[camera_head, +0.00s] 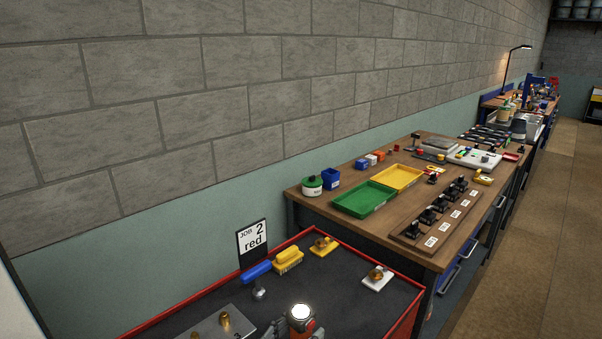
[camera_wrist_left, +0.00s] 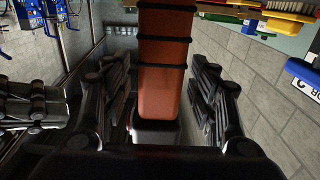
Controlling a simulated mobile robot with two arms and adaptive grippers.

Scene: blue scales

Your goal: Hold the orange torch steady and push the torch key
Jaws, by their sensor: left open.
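The orange torch (camera_head: 301,325) stands at the bottom edge of the head view, with its bright white round top facing up. In the left wrist view the torch (camera_wrist_left: 165,65) is an orange body with black bands and a dark end. My left gripper (camera_wrist_left: 160,105) is open, with one finger on each side of the torch and visible gaps between. Dark finger parts (camera_head: 274,329) of it show beside the torch in the head view. I cannot make out the torch key. My right gripper is not in view.
A dark tray with a red rim (camera_head: 405,318) holds a blue-handled tool (camera_head: 257,272), a yellow brush (camera_head: 288,260), brass fittings (camera_head: 323,246) and a metal plate (camera_head: 215,326). A "JOB 2 red" card (camera_head: 252,242) stands behind. A wooden bench (camera_head: 400,218) with trays lies beyond.

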